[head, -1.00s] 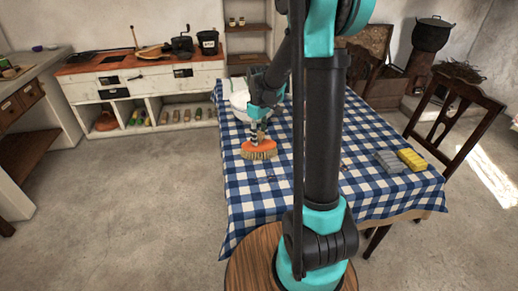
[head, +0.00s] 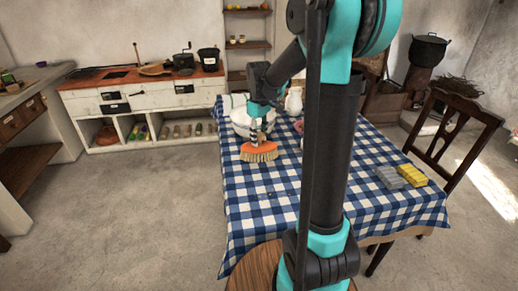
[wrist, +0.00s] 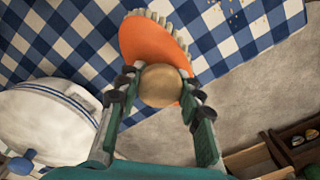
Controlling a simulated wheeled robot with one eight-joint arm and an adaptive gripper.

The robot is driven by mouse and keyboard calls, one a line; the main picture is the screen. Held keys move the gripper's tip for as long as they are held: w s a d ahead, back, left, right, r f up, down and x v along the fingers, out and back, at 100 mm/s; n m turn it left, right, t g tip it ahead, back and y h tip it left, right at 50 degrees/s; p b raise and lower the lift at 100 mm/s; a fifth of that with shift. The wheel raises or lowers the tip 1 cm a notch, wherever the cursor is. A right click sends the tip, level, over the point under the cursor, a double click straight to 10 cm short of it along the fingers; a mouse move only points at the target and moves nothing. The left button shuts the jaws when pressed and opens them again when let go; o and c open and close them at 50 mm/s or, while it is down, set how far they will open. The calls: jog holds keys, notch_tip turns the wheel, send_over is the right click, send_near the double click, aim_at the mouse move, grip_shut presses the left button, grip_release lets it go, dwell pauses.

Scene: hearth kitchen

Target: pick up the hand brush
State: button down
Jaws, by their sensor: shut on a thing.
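The hand brush (head: 259,151) has an orange body and pale bristles. In the head view it is held bristles down over the left part of the table; I cannot tell how far its bristles are above the cloth. In the wrist view the orange brush (wrist: 150,42) shows with a round wooden knob (wrist: 161,85) between the fingers. My gripper (head: 255,134) is shut on this brush from above; its fingers also show in the wrist view (wrist: 160,95). The brush's far side is hidden.
The table (head: 262,205) has a blue checked cloth. A grey block (head: 390,178) and a yellow sponge-like block (head: 412,175) lie at the right. A chair (head: 462,135) stands on the right. Floor at left is clear.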

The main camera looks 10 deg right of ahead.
notch_tip(320, 180, up, 13)
dwell(0.3)
jog(key=shift+f, duration=0.1)
jog(key=c, duration=1.7)
grip_release()
jog(key=shift+c, duration=1.5)
jog(key=shift+f, duration=0.1)
